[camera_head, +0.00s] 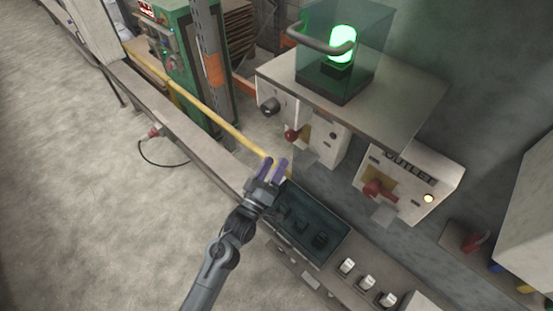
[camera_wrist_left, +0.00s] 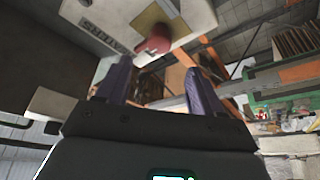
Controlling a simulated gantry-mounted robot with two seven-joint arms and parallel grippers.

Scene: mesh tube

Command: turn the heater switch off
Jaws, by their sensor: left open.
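My left gripper (camera_head: 274,166) reaches in from below in the head view, its two purple fingers apart and empty. It is in front of a white switch box (camera_head: 320,130) with a red switch (camera_head: 291,135), under the grey tabletop. A second white box (camera_head: 408,185) marked OUTLET, with a red switch (camera_head: 376,189), stands to the right. I cannot read a heater label on either. My right gripper is not in view.
A glass case with a lit green lamp (camera_head: 342,43) stands on the tabletop (camera_head: 400,105). A yellow rail (camera_head: 220,122) runs left of the gripper. A dark glass-covered panel (camera_head: 308,228) and several white switches (camera_head: 367,283) lie below right. The left floor is mostly clear.

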